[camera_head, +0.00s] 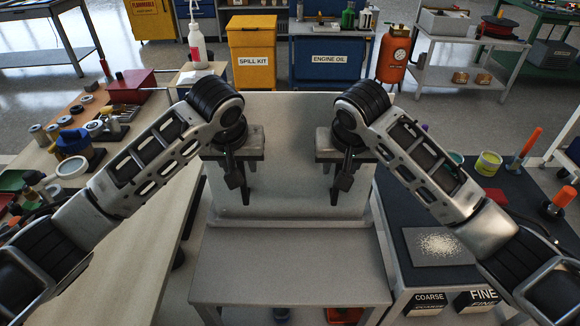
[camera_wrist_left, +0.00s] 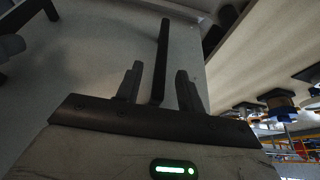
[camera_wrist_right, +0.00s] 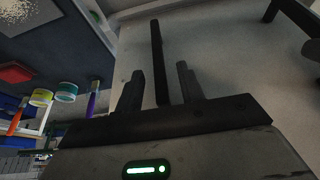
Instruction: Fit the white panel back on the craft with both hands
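The pale panel (camera_head: 290,185) stands upright in front of me on a grey stand (camera_head: 290,265). My left gripper (camera_head: 240,185) and right gripper (camera_head: 341,185) point down at the panel's near face, at its left and right sides. In the left wrist view, the left gripper's two fingers (camera_wrist_left: 158,85) are apart, with a dark bar (camera_wrist_left: 163,45) between them and gaps on both sides. In the right wrist view, the right gripper's fingers (camera_wrist_right: 160,88) likewise stand apart around a dark bar (camera_wrist_right: 156,45). I cannot tell how deep the bars sit. I cannot make out the craft.
A wooden bench (camera_head: 125,250) with tools and parts runs along the left. A dark bench (camera_head: 395,225) with paint pots and a grey sheet (camera_head: 438,246) is at the right. A yellow spill kit bin (camera_head: 252,55) and an engine oil cabinet (camera_head: 330,65) stand behind the panel.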

